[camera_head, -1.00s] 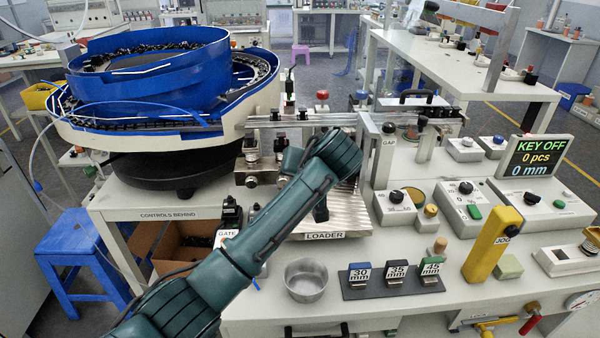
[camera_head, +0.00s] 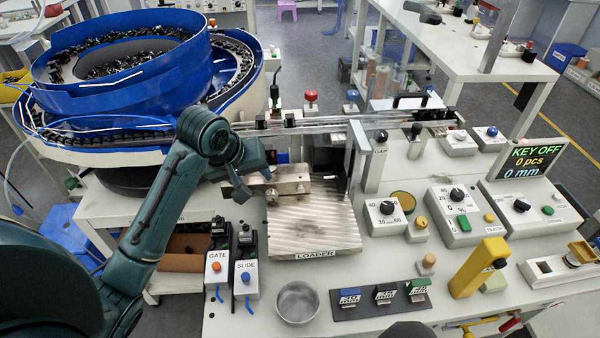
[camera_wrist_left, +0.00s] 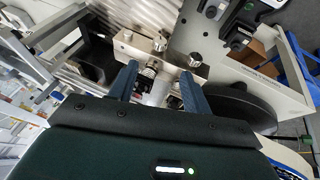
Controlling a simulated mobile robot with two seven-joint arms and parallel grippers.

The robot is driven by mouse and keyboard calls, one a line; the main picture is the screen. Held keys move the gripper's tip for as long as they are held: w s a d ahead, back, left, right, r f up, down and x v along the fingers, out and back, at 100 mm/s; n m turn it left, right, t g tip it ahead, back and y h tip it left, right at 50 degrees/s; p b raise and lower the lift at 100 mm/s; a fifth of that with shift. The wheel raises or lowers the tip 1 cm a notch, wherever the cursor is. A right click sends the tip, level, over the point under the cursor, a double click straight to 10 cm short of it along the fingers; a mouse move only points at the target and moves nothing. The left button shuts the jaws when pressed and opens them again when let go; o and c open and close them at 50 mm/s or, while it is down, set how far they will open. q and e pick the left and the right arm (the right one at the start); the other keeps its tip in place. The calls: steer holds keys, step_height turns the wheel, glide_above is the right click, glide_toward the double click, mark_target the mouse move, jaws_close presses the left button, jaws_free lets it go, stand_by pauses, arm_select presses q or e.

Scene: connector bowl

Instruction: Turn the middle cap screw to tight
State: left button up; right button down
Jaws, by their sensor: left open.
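A metal clamp block (camera_head: 290,178) sits at the back edge of the ridged loader plate. In the left wrist view the block (camera_wrist_left: 140,47) carries three round cap screws in a row. The middle cap screw (camera_wrist_left: 160,44) lies just beyond my fingertips; in the head view it seems to be the knob (camera_head: 271,194) on the block's front. My left gripper (camera_head: 240,187) reaches down beside the block's left end. In the left wrist view the gripper (camera_wrist_left: 158,76) is open, its fingers straddling a small dark part, apart from the middle screw's head. My right gripper is not in view.
The loader plate (camera_head: 312,220) is bare. The GATE box (camera_head: 217,270) and SLIDE box (camera_head: 246,280) stand in front, near a metal bowl (camera_head: 297,303). The blue bowl feeder (camera_head: 120,60) rises behind my left arm. The display (camera_head: 536,158) reads KEY OFF.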

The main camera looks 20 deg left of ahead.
mark_target(272, 193)
arm_select(q)
steer(key=x, duration=1.2)
steer(key=shift+w+f, duration=0.15)
steer(key=shift+f, duration=0.15)
steer(key=shift+c, duration=0.2)
steer(key=c, duration=1)
steer(key=shift+o, duration=0.2)
steer(key=shift+w+d+m+g+y, duration=0.15)
steer(key=shift+g+y, duration=0.1)
steer(key=shift+y, duration=0.25)
steer(key=shift+d+m+g+y, duration=0.15)
steer(key=shift+g+y, duration=0.1)
steer(key=shift+y, duration=0.25)
steer(key=shift+d+g+y, duration=0.1)
steer(key=shift+g+y, duration=0.5)
steer(key=shift+y, duration=0.6)
steer(key=o, duration=1)
steer(key=shift+r, duration=0.2)
